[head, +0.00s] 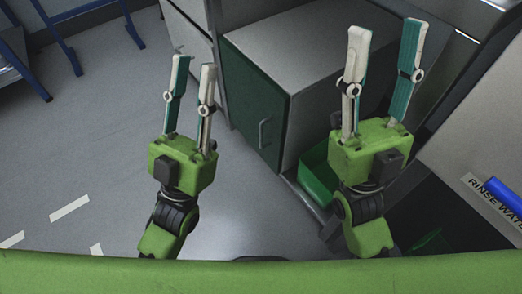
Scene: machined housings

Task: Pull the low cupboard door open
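The low cupboard (310,58) is a grey box with a dark green door (250,95) on its left-facing side. The door looks closed. A metal bar handle (265,132) sits low on the door, near its right edge. My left gripper (190,84) is open and empty, in the picture to the left of the door, with its fingers pointing up. My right gripper (387,55) is open and empty, in front of the cupboard's right part in the picture. Neither gripper is seen touching the handle. The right gripper hides part of the cupboard's right side.
A green bin (318,178) stands low beside the cupboard, partly behind my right gripper. A panel marked "RINSE WATER" (490,200) and a blue object (505,192) are at the right. Blue-legged furniture (68,50) stands at the upper left. The floor (90,140) at left is clear.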

